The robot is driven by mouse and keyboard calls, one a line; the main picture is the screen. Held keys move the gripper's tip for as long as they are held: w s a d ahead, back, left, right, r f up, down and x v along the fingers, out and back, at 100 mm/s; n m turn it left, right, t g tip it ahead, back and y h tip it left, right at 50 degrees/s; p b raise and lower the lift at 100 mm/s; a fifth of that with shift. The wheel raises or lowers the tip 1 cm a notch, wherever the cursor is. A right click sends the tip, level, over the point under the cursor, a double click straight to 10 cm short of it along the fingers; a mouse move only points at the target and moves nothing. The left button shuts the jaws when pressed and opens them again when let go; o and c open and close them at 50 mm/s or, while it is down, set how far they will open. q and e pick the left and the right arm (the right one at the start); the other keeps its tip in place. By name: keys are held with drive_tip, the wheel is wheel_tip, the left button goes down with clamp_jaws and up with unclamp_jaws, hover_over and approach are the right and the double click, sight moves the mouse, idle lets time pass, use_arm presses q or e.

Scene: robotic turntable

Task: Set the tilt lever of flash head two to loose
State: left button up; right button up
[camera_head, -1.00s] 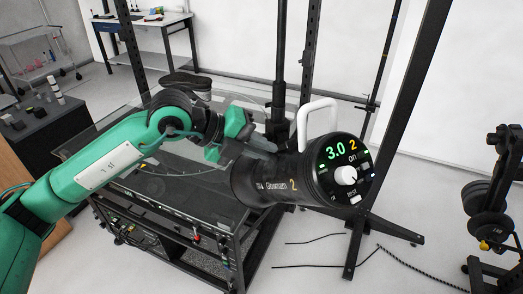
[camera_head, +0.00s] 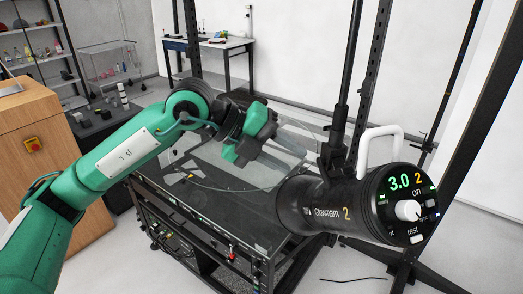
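Flash head two (camera_head: 300,208) is a black cylinder marked with a yellow 2. Its round rear panel (camera_head: 408,214) faces me with a lit 3.0, a white knob and small buttons. A white loop handle (camera_head: 366,158) rises from its top. It hangs on a dark stand pole (camera_head: 340,120) by a black bracket (camera_head: 330,160); I cannot clearly make out the tilt lever there. My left gripper (camera_head: 258,148) is to the left of the bracket, apart from the flash head, over the turntable. Its fingers are hard to make out. My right gripper is out of view.
A clear round turntable plate (camera_head: 215,178) lies on a black equipment frame (camera_head: 185,215) under my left arm. Dark upright posts stand behind and right of the flash head. A wooden cabinet (camera_head: 40,150) is at the left, and a workbench (camera_head: 210,45) is at the back.

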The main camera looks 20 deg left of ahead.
use_arm(q)
drive_tip(key=b+v, duration=0.1)
drive_tip(key=v, duration=0.5)
drive_tip(key=shift+a, duration=0.15)
drive_tip(key=shift+s+r, duration=0.1)
drive_tip(key=shift+r, duration=0.05)
